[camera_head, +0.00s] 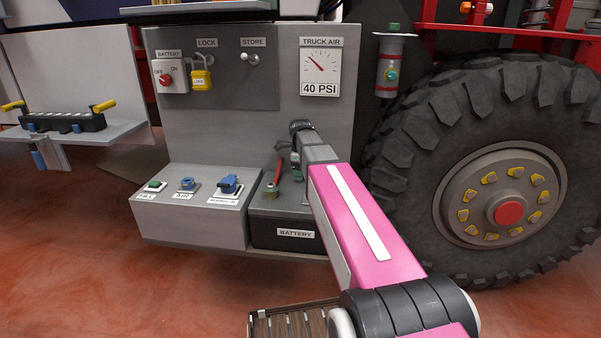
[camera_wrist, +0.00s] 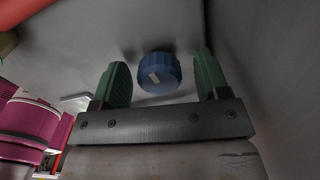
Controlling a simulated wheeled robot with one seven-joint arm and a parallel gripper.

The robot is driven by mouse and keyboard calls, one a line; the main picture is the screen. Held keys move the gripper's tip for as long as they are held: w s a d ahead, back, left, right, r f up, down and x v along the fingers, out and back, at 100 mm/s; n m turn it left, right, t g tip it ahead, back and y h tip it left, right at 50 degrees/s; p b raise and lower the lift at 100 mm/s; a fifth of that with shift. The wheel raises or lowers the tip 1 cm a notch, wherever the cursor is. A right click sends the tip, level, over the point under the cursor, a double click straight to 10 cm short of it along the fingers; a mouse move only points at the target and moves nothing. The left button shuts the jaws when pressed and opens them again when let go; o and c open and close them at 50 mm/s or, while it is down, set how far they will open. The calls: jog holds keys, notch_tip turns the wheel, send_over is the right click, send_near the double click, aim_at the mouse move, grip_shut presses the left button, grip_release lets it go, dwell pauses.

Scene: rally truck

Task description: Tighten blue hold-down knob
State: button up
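The blue knob (camera_wrist: 159,72) is round with ridged sides and a pale mark on its face. It stands on a grey surface in the wrist view. My gripper (camera_wrist: 161,70) is open, with one green finger on each side of the knob and a visible gap at both sides. In the head view my gripper (camera_head: 296,165) is low over the battery (camera_head: 270,231), at its right part. There the arm and gripper hide the blue knob. Whether the fingers reach down around the knob or stop short of it, I cannot tell.
A red cable (camera_head: 274,172) rises from the battery left of my gripper. A grey box with blue fittings (camera_head: 229,184) stands further left. The panel with the pressure gauge (camera_head: 320,65) is behind, and the big tyre (camera_head: 400,150) is close on the right.

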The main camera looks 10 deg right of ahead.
jog(key=shift+r, duration=0.1)
notch_tip(320, 180, up, 11)
jog(key=shift+f, duration=0.2)
dwell(0.5)
